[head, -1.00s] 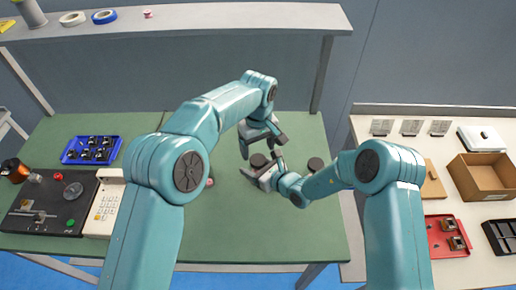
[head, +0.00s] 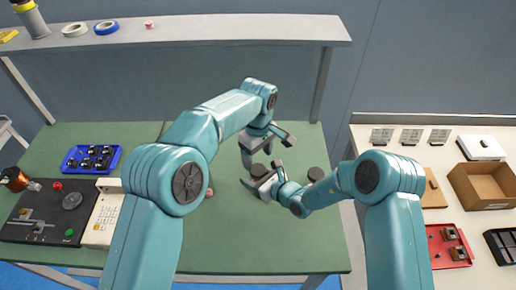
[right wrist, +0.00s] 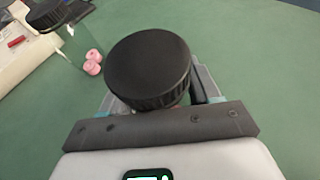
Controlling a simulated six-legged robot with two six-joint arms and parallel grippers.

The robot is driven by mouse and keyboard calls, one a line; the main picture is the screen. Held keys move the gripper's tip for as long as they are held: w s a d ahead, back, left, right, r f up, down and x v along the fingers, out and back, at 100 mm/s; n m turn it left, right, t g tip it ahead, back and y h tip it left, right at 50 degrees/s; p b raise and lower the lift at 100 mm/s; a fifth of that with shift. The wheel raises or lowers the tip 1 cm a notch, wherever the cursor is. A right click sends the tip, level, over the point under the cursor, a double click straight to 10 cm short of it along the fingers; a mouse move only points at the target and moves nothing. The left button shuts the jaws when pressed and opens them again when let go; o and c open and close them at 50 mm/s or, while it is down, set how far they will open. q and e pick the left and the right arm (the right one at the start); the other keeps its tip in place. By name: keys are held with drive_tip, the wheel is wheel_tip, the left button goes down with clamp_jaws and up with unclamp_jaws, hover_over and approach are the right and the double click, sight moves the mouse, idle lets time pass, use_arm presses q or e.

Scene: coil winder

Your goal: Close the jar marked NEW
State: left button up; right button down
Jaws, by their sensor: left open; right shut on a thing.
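A round black ridged lid (right wrist: 148,65) sits between the fingers of my right gripper in the right wrist view. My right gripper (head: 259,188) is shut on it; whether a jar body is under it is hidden. In the head view this dark lid (head: 257,170) shows just beyond the fingers. My left gripper (head: 266,147) is open and empty, above and beyond it. The right wrist view also shows a clear jar (right wrist: 76,44) with a black top at the upper left. No NEW marking is readable.
A blue tray (head: 91,158), a black machine (head: 45,225) and a white keypad unit (head: 104,214) stand on the left. A side bench with a cardboard box (head: 484,187) is at right. The front middle of the table is clear.

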sight(258, 169)
use_arm(q)
drive_tip(key=shift+f, duration=2.7)
drive_tip(key=c, duration=1.1)
drive_tip(key=m, duration=0.3)
drive_tip(key=o, duration=1.1)
drive_tip(key=shift+o, duration=0.2)
drive_tip(key=shift+r, duration=2.3)
